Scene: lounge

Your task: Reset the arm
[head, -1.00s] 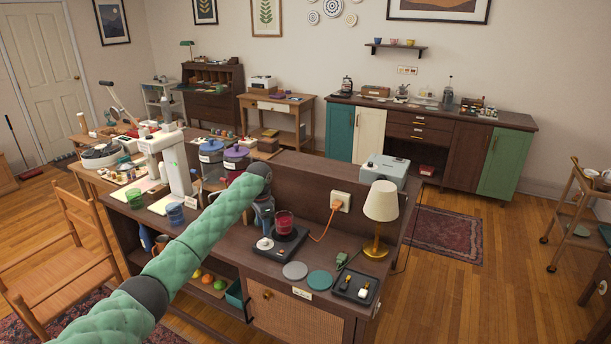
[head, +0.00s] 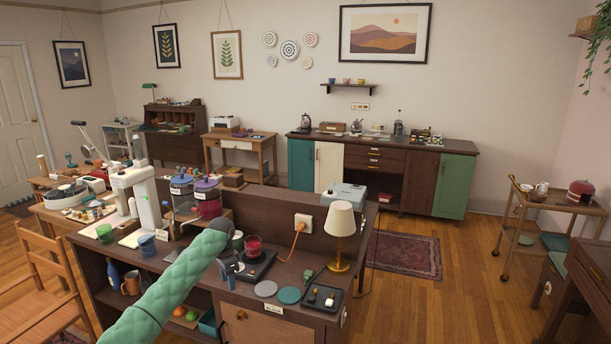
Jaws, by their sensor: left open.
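My left arm, in a green quilted sleeve, reaches in from the bottom left over the dark wooden counter (head: 180,262). My left gripper (head: 228,274) points down beside the black warmer plate (head: 262,268), at its left. It is small and partly hidden by the arm; its jaws are open, and I see nothing held in it. A red glass jar (head: 253,247) stands on the plate, apart from the gripper. My right gripper is not in view.
A cream lamp (head: 340,222), two round coasters (head: 289,295) and a black tray (head: 322,298) stand right of the arm. Lidded jars (head: 208,198) stand behind it. A wooden chair (head: 52,280) is at left. Floor is clear at right, before the trolley (head: 550,200).

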